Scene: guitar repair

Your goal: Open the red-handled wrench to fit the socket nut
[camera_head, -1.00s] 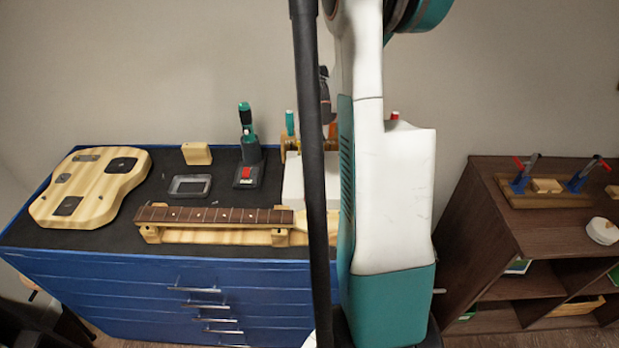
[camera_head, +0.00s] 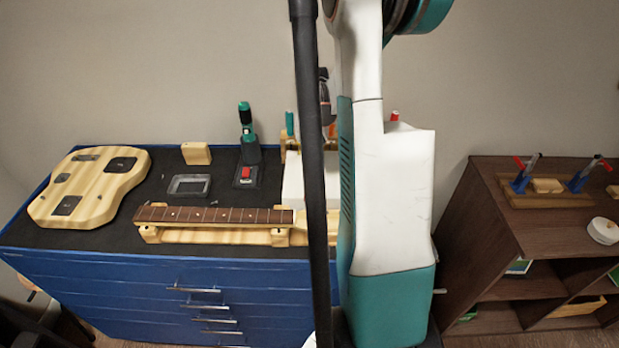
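My own white and teal arm and a dark pole fill the middle of the view and hide much of the worktop's right side. A small dark part (camera_head: 325,95), perhaps of my gripper, shows between the pole and the arm, above the tool holder. Its fingers cannot be made out, nor whether it holds anything. A red tip (camera_head: 395,116) shows above my arm's white casing; what it belongs to is hidden. An orange-red handle (camera_head: 332,131) is partly visible beside the pole. I cannot tell whether either belongs to the wrench. No socket nut can be made out.
A blue drawer cabinet (camera_head: 110,275) carries a guitar body (camera_head: 88,188), a guitar neck (camera_head: 215,215) on wooden supports, a dark frame (camera_head: 188,186), a wooden block (camera_head: 196,153) and a green-black tool (camera_head: 247,135). A brown shelf (camera_head: 475,215) with clamps (camera_head: 522,175) stands right.

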